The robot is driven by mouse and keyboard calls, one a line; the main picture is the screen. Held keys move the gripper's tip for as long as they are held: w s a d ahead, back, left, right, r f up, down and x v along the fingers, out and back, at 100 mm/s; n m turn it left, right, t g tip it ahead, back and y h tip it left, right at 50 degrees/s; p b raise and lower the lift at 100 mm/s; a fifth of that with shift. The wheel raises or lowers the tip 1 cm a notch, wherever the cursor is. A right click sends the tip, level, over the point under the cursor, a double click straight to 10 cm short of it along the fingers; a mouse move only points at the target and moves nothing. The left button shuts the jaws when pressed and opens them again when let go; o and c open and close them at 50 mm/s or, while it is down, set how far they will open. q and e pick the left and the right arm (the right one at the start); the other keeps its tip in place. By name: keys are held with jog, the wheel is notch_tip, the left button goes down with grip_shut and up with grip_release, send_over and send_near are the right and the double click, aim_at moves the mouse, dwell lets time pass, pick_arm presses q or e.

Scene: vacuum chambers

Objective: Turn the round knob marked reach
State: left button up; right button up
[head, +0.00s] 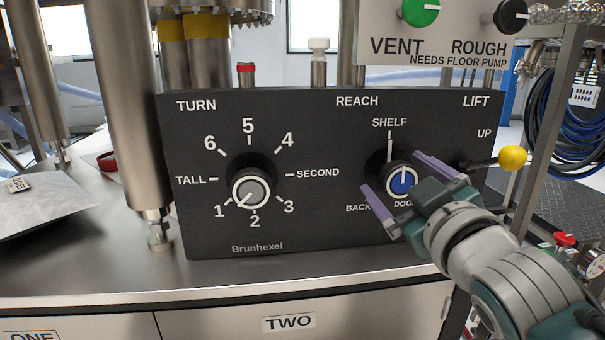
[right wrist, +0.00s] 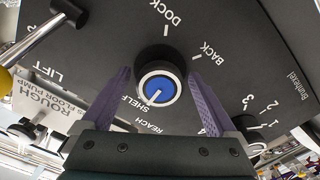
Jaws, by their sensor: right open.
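The REACH knob (head: 402,181) is round and black with a blue cap, on the right half of a black panel (head: 310,225). Its white line points up towards SHELF; BACK and DOCK are marked below it, partly hidden by my gripper. My right gripper (head: 391,172) is open, its purple fingers on either side of the knob. In the right wrist view the knob (right wrist: 160,88) sits between the two fingers (right wrist: 160,74), with a visible gap on each side. My left gripper is not in view.
The TURN knob (head: 250,190) with a grey cap is left on the same panel. A LIFT lever with a yellow ball (head: 513,158) sticks out just right of my gripper. A green VENT knob (head: 421,11) is above. Metal posts stand at the left.

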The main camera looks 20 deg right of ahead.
jog(key=p+v, duration=0.2)
jog(key=v, duration=0.8)
jog(key=shift+p, duration=0.3)
jog(key=shift+d, duration=0.1)
